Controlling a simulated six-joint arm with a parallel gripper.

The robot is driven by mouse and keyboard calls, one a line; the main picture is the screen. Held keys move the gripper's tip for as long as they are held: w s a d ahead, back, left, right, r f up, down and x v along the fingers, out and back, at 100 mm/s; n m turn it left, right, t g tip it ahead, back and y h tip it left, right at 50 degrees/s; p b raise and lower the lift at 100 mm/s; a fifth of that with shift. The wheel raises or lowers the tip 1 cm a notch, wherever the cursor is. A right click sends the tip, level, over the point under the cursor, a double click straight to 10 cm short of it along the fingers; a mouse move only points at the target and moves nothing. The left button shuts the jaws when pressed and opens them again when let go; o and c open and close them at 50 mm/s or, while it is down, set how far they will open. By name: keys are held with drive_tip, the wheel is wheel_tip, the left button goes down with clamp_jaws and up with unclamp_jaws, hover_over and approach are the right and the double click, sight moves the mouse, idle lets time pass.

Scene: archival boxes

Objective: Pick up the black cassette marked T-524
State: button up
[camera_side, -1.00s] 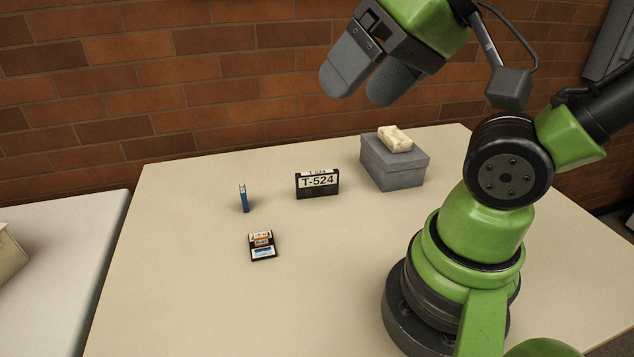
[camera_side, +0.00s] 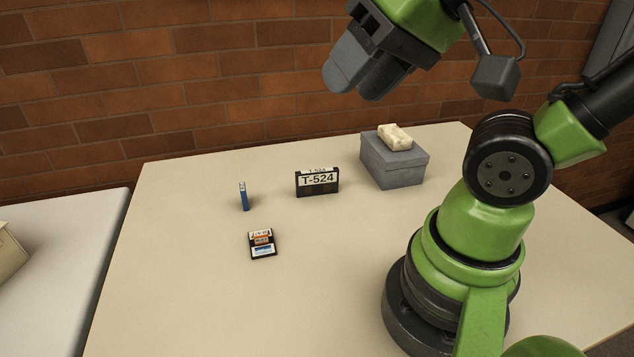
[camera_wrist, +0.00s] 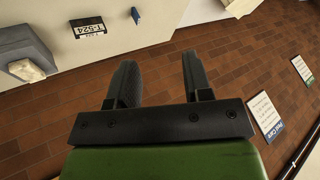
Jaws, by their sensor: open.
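The black cassette marked T-524 (camera_side: 317,182) stands upright on its long edge on the beige table, its white label facing the side camera. It also shows in the wrist view (camera_wrist: 88,27), near the top left. My gripper (camera_side: 356,80) is high above the table, well above the cassette and apart from it. In the wrist view my gripper (camera_wrist: 156,75) has its two fingers apart with nothing between them.
A grey box (camera_side: 394,167) with a cream block (camera_side: 395,137) on top stands right of the cassette. A thin blue upright item (camera_side: 244,197) is to the left. A dark flat item with labels (camera_side: 262,244) lies in front. Clear tabletop (camera_side: 200,290) surrounds them. A brick wall (camera_side: 200,75) is behind.

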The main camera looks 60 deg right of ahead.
drive_tip(key=w+d+f+m+g+h, duration=0.1)
drive_tip(key=w+d+m+g, duration=0.1)
drive_tip(key=w+d+m, duration=0.35)
drive_tip(key=m+g, duration=0.5)
drive_tip(key=m, duration=1.2)
hover_over(317, 170)
drive_tip(key=shift+h, duration=0.4)
drive_tip(key=f, duration=1.9)
drive_tip(key=shift+s, duration=0.4)
drive_tip(key=shift+m, duration=0.25)
wheel_tip(317, 170, down, 4)
drive_tip(key=shift+f, duration=0.2)
drive_tip(key=f, duration=0.5)
drive_tip(key=shift+w+f, duration=0.35)
drive_tip(key=shift+f, duration=0.05)
clamp_jaws()
